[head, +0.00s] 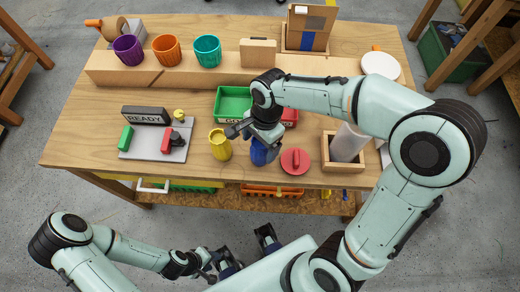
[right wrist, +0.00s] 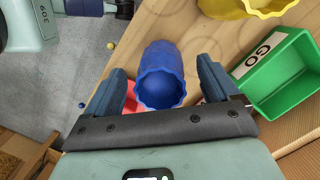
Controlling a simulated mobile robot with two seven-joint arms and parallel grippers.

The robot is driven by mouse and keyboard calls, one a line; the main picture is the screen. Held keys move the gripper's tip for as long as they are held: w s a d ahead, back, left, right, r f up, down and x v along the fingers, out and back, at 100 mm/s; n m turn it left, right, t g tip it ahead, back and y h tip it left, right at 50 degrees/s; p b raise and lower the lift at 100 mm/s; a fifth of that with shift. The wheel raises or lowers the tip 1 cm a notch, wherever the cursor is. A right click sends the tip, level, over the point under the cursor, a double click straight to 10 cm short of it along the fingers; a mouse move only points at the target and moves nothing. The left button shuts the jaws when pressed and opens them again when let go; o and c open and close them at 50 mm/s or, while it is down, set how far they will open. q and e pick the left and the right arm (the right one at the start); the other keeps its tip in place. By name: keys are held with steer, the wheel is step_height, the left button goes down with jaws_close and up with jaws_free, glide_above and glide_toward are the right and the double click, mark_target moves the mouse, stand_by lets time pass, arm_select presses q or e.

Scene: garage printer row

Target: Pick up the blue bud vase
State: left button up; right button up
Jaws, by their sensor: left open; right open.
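The blue bud vase (head: 258,153) stands near the front edge of the wooden table, partly hidden by my right gripper in the head view. In the right wrist view the vase (right wrist: 163,75) has a scalloped rim and lies between the two spread fingers of my right gripper (right wrist: 160,88). My right gripper (head: 257,136) is open around the vase, with a visible gap beside it; I cannot tell if a finger touches it. My left gripper (head: 244,255) is open and empty, low in front of the table.
A yellow scalloped vase (head: 220,146) stands close on the left and a red round lid (head: 295,161) on the right. A green bin (head: 233,92) is behind. Cups line a back shelf.

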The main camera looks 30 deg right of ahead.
steer(key=shift+f, duration=0.5)
arm_select(q)
steer(key=shift+f, duration=0.1)
